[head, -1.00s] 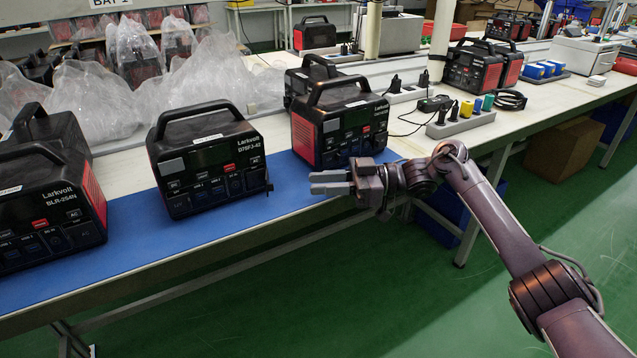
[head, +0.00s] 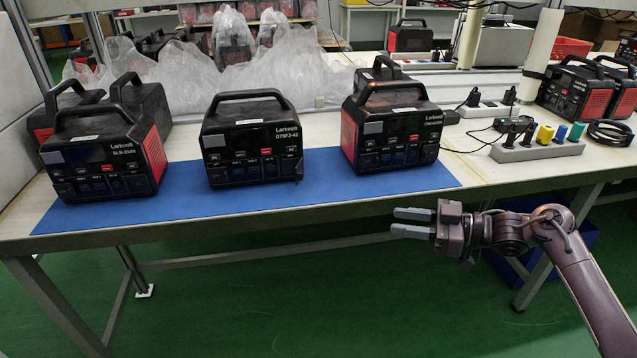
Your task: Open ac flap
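Three black and red Larkvolt power stations stand in a front row on the blue mat (head: 330,197): a left one (head: 100,165), a middle one (head: 250,143) and a right one (head: 393,135). Their front panels carry small labelled covers, with AC marks near the panel sides. The flaps are too small to tell whether any is open. My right gripper (head: 411,222) is in front of the table edge, below the right station and apart from it. Its two grey fingers point left with a gap between them, and it is empty. My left gripper is not in view.
More power stations stand behind the row. Clear plastic bags (head: 200,85) lie at the back. A grey socket strip (head: 540,147) with coloured plugs and a coiled black cable (head: 608,133) is on the right. The white table's front edge (head: 230,222) lies near my gripper.

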